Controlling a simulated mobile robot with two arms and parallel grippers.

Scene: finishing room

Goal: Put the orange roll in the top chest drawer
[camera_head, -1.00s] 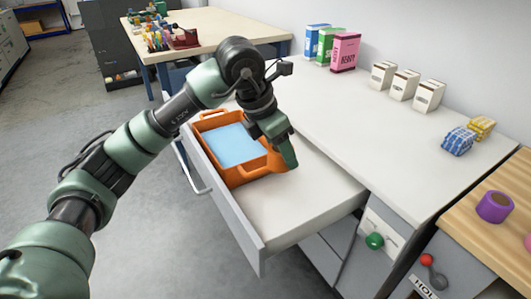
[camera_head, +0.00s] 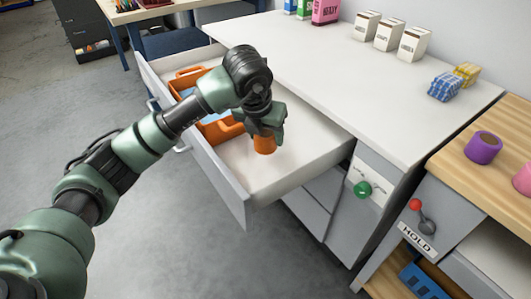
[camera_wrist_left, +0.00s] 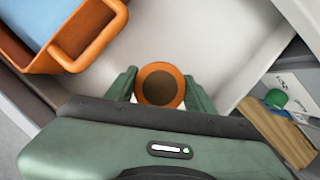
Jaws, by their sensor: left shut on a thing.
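The orange roll (camera_head: 264,145) is between the fingers of my left gripper (camera_head: 265,128), inside the open top drawer (camera_head: 290,165). In the left wrist view the roll (camera_wrist_left: 160,86) shows from above as an orange ring with a dark core, and my left gripper (camera_wrist_left: 160,93) is shut on it. The roll is upright, over the bare drawer floor to the right of an orange bin. I cannot tell whether its base touches the floor. My right gripper is not in view.
An orange bin (camera_head: 222,130) with a blue inside takes up the drawer's left part; its right part is clear. White cartons (camera_head: 390,32) and blue and yellow packets (camera_head: 444,87) stand on the chest top. A purple roll (camera_head: 483,147) sits on the wooden bench at right.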

